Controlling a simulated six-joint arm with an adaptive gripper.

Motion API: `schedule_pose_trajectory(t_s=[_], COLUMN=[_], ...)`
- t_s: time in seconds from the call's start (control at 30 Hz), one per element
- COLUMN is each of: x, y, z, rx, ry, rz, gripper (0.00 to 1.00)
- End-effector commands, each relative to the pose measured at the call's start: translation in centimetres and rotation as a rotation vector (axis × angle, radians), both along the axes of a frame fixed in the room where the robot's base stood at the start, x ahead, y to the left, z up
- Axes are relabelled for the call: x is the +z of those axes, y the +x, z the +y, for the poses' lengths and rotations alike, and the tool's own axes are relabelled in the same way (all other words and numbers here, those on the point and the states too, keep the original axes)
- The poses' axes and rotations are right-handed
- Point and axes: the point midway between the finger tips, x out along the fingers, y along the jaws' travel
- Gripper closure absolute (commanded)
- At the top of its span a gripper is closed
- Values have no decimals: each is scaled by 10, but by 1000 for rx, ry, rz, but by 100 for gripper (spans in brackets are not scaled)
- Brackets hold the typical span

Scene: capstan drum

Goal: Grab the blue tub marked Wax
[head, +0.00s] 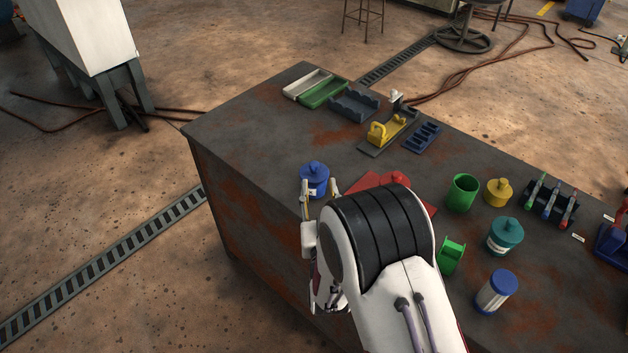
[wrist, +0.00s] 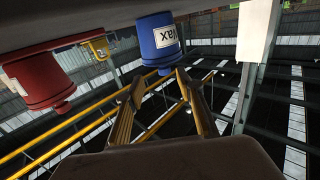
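The blue tub (head: 314,174) stands upright near the left edge of the table, with a white label on its side. In the wrist view the blue tub (wrist: 152,58) appears inverted, and its label ends in "ax". My gripper (head: 318,190) is at the near side of the tub in the head view, with its fingers pointing towards it. In the wrist view my gripper (wrist: 160,78) has its two fingers spread apart with nothing between them. The tub is just beyond the fingertips. I cannot tell whether they touch it.
A green cup (head: 462,193), a yellow tub (head: 497,192) and a teal tub (head: 505,231) stand to the right. The table's left edge is close.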

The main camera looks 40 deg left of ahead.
Motion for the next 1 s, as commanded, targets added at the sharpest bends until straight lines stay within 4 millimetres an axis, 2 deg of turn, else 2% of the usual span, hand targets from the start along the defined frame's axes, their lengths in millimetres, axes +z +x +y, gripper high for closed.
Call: schedule_pose_trajectory(t_s=[0.27,0.63,1.0], x=[0,1,0], y=[3,18,18], z=[3,18,19], rx=[-1,-1,-1], ry=[0,1,-1], rz=[1,1,1], gripper=[63,63,63])
